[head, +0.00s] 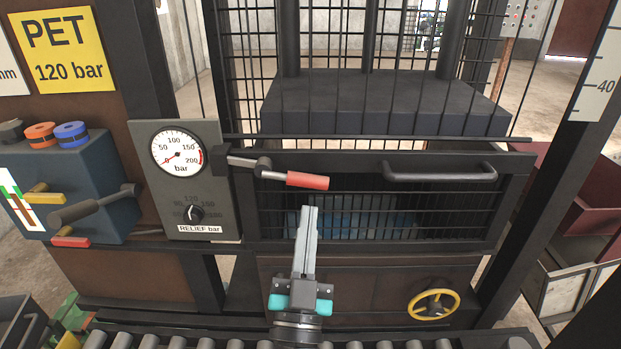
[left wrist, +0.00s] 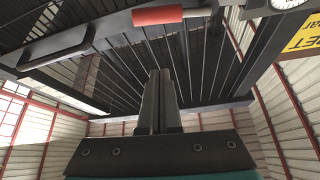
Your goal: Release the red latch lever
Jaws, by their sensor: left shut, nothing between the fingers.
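In the left wrist view the red grip (left wrist: 158,15) is above the closed fingertips (left wrist: 160,72), with a visible gap in the picture. My right gripper is in neither view.
A dark bar handle (head: 440,172) is on the gate's right. A pressure gauge panel (head: 177,153) stands left of the lever, its needle near zero. A yellow handwheel (head: 434,304) is at lower right. Rollers (head: 180,343) run along the bottom. A blue valve box (head: 75,190) stands at left.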

